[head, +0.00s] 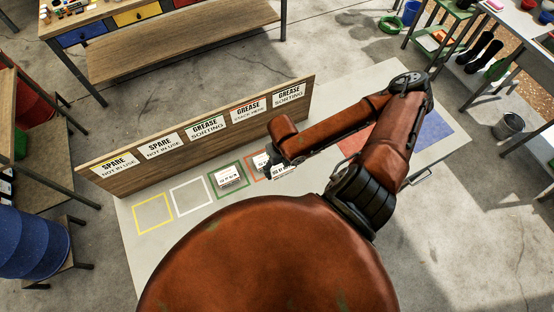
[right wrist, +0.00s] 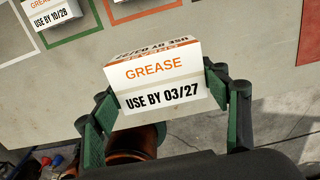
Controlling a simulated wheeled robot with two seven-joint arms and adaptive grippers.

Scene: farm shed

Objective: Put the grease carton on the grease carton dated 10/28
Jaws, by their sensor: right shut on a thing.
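My right gripper (right wrist: 165,98) is shut on a white grease carton with an orange stripe (right wrist: 158,72), marked USE BY 03/27 in the right wrist view. It is held over the pale table. The grease carton dated 10/28 (right wrist: 52,12) sits inside the green outlined square, at the top left of the right wrist view. In the head view a carton (head: 229,179) lies in that green square. The held carton (head: 284,171) shows partly there, beneath my right gripper (head: 272,168). My left gripper is not in view.
An orange outlined square (right wrist: 150,14) is beside the green one; a white item there is mostly hidden. Yellow (head: 153,214) and white (head: 192,196) squares are empty. A wooden sign board (head: 190,139) stands upright along the table's back edge.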

